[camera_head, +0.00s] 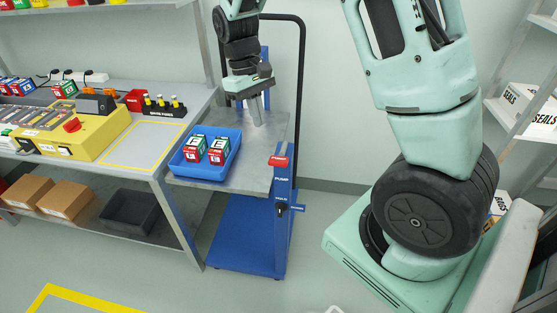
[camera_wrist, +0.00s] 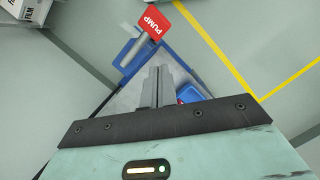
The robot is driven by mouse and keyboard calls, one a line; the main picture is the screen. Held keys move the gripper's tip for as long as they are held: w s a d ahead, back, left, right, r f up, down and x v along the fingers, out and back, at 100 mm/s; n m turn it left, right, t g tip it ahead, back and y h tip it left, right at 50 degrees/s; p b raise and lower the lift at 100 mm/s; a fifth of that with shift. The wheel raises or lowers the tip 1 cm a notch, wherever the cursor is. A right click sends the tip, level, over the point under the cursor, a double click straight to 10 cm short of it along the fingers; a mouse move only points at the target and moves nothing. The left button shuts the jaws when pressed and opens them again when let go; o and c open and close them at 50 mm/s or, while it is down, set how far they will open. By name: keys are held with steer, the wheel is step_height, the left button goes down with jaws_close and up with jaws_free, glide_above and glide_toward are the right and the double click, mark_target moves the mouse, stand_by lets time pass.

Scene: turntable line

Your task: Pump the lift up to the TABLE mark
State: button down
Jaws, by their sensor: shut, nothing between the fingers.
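The lift is a blue frame with a grey platform (camera_head: 258,172) and a blue base (camera_head: 240,240), standing against the right end of the workbench. Its red pump handle (camera_head: 278,161) tops a blue post (camera_head: 284,215) at the platform's front right corner; the handle, marked PUMP, also shows in the wrist view (camera_wrist: 155,28). I cannot make out a TABLE mark. The platform looks close to bench height, but I cannot tell exactly. My gripper (camera_head: 258,122) points down above the platform, behind the handle and apart from it. It is shut and empty, its fingers also showing in the wrist view (camera_wrist: 157,72).
A blue tray (camera_head: 178,172) with red and green boxes (camera_head: 206,149) sits on the platform, left of my gripper. The workbench (camera_head: 155,165) holds a yellow machine (camera_head: 80,133). A black guard rail (camera_head: 302,80) rises behind the lift. Floor in front of the lift is clear.

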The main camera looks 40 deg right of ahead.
steer(key=v, duration=0.7)
steer(key=shift+a, duration=0.15)
stand_by(0.4)
